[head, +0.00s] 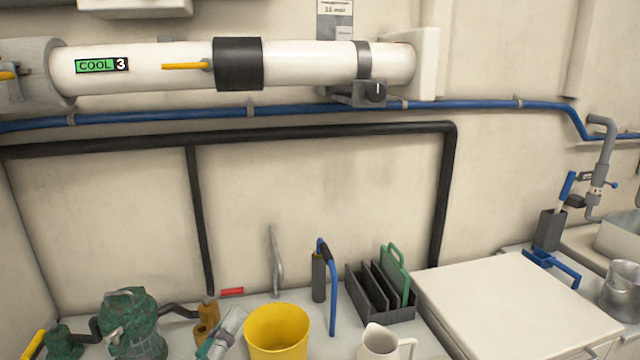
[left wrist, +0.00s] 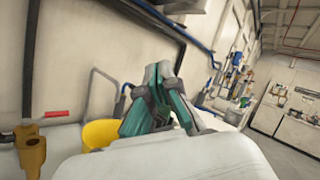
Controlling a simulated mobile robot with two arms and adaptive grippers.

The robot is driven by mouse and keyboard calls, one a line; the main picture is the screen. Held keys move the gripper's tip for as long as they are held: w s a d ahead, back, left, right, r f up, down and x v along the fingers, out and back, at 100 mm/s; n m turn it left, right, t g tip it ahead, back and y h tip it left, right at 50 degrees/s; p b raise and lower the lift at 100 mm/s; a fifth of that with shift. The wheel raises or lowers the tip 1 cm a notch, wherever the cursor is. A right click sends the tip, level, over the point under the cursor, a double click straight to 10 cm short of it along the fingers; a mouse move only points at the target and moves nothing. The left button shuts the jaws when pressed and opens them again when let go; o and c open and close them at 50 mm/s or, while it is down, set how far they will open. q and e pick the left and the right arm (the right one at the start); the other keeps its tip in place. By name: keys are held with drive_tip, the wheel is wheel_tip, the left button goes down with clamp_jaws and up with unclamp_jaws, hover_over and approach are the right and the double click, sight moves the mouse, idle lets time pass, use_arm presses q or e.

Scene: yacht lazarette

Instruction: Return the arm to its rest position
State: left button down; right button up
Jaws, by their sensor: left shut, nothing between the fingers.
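My left gripper (left wrist: 158,78) fills the middle of the left wrist view, with grey links and teal finger pads. Its fingers are shut with nothing between them. In the head view the left gripper (head: 218,336) shows small and partly cut off at the bottom edge, just left of the yellow bucket (head: 278,331). The bucket is partly behind the wrist housing in the left wrist view (left wrist: 99,133). My right gripper is in neither view.
A brass valve (head: 207,318) with a red handle and a green pump (head: 132,322) stand left of the gripper. A dark rack (head: 381,303), a white jug (head: 385,345) and a white lid (head: 515,300) are to the right. A black pipe (head: 320,130) runs along the wall.

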use_arm(q)
drive_tip(key=s+a+f+n+g+y, duration=0.35)
drive_tip(key=a+f+n+y, duration=0.2)
drive_tip(key=f+n, duration=0.6)
drive_tip(key=s+a+f+n+g+y, duration=0.3)
drive_tip(key=a+f+n+g+y, duration=0.35)
drive_tip(key=n, duration=0.75)
drive_tip(key=s+d+f+n+g+h, duration=0.1)
drive_tip(key=s+d+f+n+g, duration=0.2)
drive_tip(key=s+f, duration=0.45)
drive_tip(key=s+d+f+n+g+h, duration=0.1)
drive_tip(key=s+d+f+n+g, duration=0.1)
drive_tip(key=s+f+n+g, duration=0.5)
wheel_tip(320, 180, down, 20)
drive_tip(key=s+m+t+p, duration=0.2)
drive_tip(key=m+p, duration=0.1)
drive_tip(key=s+a+f+p, duration=0.1)
drive_tip(key=s+f, duration=0.6)
drive_tip(key=s, duration=0.1)
drive_tip(key=s+a+f+g+p, duration=0.1)
drive_tip(key=s+a+f, duration=0.1)
drive_tip(key=s+f, duration=0.6)
drive_tip(key=shift+s+a+f, duration=0.25)
drive_tip(key=shift+s, duration=0.4)
drive_tip(key=c, duration=1.9)
unclamp_jaws()
drive_tip(key=shift+m, duration=0.25)
